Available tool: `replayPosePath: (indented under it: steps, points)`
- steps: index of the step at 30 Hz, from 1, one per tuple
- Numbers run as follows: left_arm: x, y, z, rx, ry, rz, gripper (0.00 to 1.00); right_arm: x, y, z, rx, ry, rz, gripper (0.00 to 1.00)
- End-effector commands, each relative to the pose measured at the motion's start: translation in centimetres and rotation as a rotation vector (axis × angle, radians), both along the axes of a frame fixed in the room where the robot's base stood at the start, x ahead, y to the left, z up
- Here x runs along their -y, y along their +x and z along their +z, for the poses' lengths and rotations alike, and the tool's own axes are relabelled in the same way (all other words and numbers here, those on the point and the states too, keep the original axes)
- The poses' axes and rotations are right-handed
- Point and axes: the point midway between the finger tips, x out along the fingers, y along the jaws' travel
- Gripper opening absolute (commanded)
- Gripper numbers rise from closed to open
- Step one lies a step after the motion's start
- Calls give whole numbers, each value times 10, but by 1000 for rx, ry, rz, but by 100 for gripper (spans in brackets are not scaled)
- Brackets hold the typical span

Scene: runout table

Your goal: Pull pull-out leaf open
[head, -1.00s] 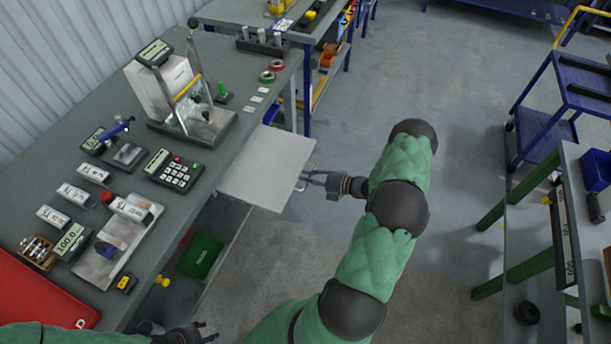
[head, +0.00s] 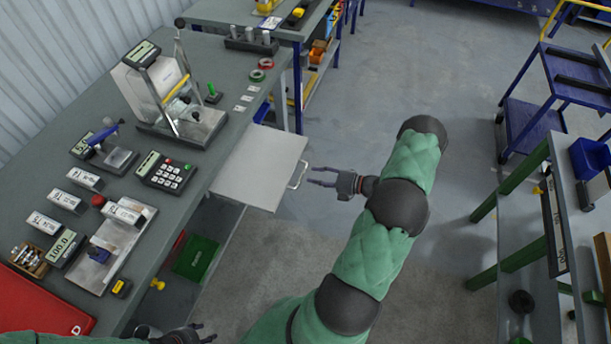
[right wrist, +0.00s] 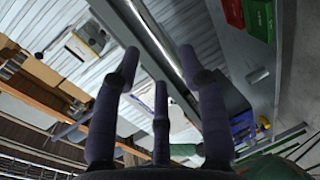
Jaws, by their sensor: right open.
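The pull-out leaf (head: 252,165) is a pale grey panel sticking out from the right side of the grey workbench. Its metal bow handle (head: 298,175) is on the leaf's outer edge. My right gripper (head: 311,176) is open and empty just right of the handle, fingers pointing at it with a small gap. Its spread, empty fingers also show in the right wrist view (right wrist: 160,62); I cannot make out the handle there. My left gripper (head: 208,332) is at the bottom edge of the head view, partly cut off, fingers apart and empty, away from the leaf.
The workbench (head: 222,130) carries a balance, a keypad, labelled boxes and a red case. A green box (head: 196,258) is below it. The floor (head: 350,130) right of the leaf is clear. A blue cart (head: 535,125) and another bench stand farther right.

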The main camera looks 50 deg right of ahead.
Motion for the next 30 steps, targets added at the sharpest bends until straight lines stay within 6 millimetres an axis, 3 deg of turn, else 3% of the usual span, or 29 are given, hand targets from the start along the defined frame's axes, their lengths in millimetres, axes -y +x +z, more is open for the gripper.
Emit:
replayPosePath:
  steps: [6,12,30]
  points:
    - [0,0,0,0,0,0,46,15,-36,8,0,1,-1,42]
    - [0,0,0,0,0,0,46,21,-51,11,-1,2,0,42]
    - [0,0,0,0,0,0,46,21,-53,12,0,1,1,42]
